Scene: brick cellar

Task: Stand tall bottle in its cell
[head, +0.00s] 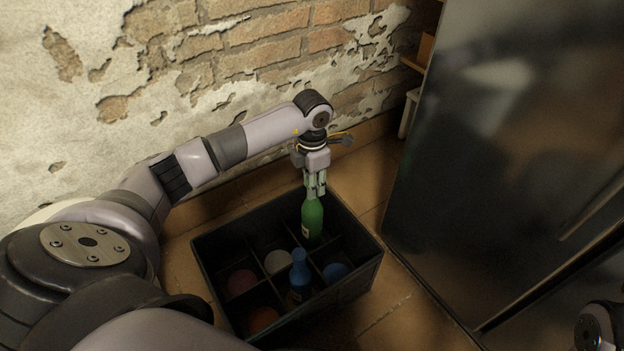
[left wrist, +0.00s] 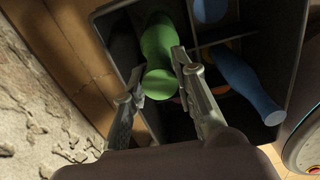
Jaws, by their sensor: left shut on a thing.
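A tall green bottle (head: 313,217) with a pale label stands upright in the back right part of a black divided crate (head: 204,253). My left gripper (head: 316,190) points down from above and is shut on the bottle's upper end. In the left wrist view the green bottle (left wrist: 159,55) sits between the two fingers (left wrist: 158,92), with its lower part inside the crate (left wrist: 290,20). The bottle's base is hidden, so I cannot tell whether it touches the crate floor. My right gripper does not show clearly; only a part of that arm is at the lower right corner.
A blue bottle (head: 299,272) stands in a front cell, also seen in the left wrist view (left wrist: 245,82). Other cells hold blue (head: 336,272), white (head: 278,262), red (head: 242,282) and orange (head: 263,318) round items. A brick wall is behind; a dark panel (head: 500,150) stands right.

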